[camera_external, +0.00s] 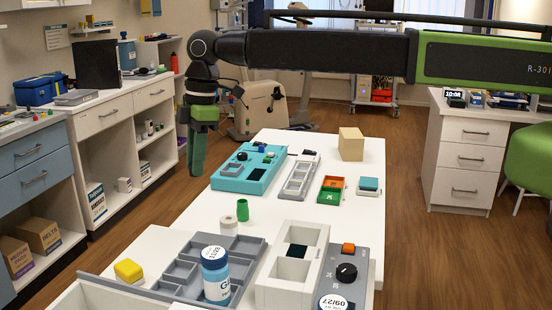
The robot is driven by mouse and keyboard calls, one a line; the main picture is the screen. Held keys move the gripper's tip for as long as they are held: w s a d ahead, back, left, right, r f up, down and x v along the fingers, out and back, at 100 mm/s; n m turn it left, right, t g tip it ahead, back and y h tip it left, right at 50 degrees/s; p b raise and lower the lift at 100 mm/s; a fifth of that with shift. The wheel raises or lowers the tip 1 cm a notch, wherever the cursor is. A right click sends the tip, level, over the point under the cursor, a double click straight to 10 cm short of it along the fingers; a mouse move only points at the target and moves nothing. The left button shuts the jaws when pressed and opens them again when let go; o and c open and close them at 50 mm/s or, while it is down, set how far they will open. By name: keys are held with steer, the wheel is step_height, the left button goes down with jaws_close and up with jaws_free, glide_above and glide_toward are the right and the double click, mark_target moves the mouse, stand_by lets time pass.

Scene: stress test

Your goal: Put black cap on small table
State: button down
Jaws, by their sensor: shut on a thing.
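My gripper (197,160) hangs downward at the end of my arm, its green fingers together. It is over the gap between the left counter and the white table (355,205), just left of the table's far left edge. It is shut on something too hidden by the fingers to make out. I cannot pick out a black cap for certain. A round black knob-like piece (241,156) shows on the teal box (228,180) on the table. I cannot tell which surface is the small table; the white table is the nearest one.
The white table holds a wooden block (351,144), a grey compartment tray (245,262), a blue-labelled jar (215,275), a white holder (270,290), a grey box with a black knob (346,273) and a green cylinder (242,210). Bare tabletop shows around the middle.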

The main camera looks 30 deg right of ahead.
steer(key=b, duration=0.7)
glide_above(159, 240)
steer(key=d, duration=0.1)
step_height(159, 240, down, 7)
steer(key=shift+s+a, duration=0.1)
steer(key=shift+a, duration=0.15)
step_height(159, 240, down, 4)
steer(key=b, duration=0.4)
steer(key=shift+f, duration=0.2)
steer(key=shift+d+r, duration=0.1)
steer(key=shift+r, duration=0.15)
steer(key=shift+f, duration=0.15)
steer(key=c, duration=1.2)
jaws_free()
step_height(159, 240, up, 12)
steer(key=d+p, duration=0.1)
steer(key=p, duration=1.1)
steer(key=shift+d, duration=0.35)
